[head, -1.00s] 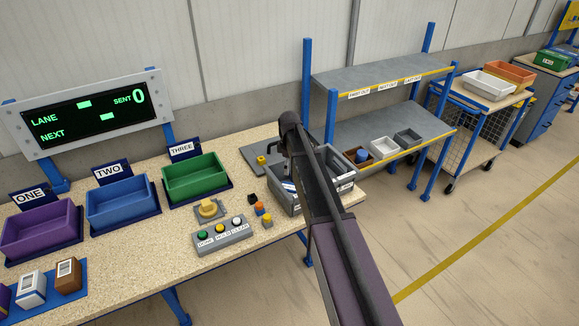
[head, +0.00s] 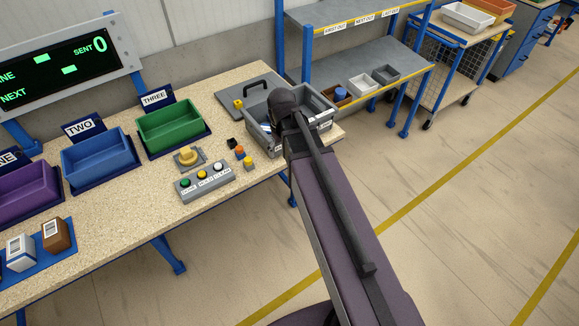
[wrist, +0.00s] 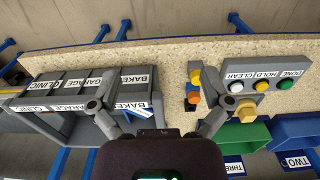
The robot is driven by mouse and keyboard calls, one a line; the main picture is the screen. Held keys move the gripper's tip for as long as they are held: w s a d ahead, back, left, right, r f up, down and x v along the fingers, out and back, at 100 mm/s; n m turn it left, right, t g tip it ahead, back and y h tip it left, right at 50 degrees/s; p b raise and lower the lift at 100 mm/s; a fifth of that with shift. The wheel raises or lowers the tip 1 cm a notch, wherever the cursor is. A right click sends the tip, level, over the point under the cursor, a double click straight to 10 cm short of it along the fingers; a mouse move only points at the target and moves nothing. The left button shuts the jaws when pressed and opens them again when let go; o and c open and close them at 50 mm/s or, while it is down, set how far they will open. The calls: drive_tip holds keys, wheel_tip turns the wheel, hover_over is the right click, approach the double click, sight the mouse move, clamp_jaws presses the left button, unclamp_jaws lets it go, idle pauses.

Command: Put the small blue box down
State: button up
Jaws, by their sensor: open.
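My gripper (wrist: 158,85) is open and empty, with its two fingers spread wide above the bench edge in the wrist view. A small white-and-blue item (wrist: 140,112), perhaps the small blue box, shows partly beside the left finger, at the tote's end compartment marked BAKERY. Whether it rests on the tote's floor I cannot tell. The grey tote (wrist: 62,95) has compartments marked CLINIC, GARAGE and BAKERY. In the head view the tote (head: 325,124) stands at the bench's right end; my arm hides part of it and my gripper.
Small coloured blocks (head: 240,151) and a button panel (head: 205,181) lie left of the tote. Green (head: 170,130), blue (head: 100,160) and purple (head: 25,195) bins line the bench. A shelf rack (head: 350,65) stands behind. The floor at right is clear.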

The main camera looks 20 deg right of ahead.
drive_tip(key=s+m, duration=0.3)
drive_tip(key=s, duration=0.4)
drive_tip(key=shift+s, duration=0.35)
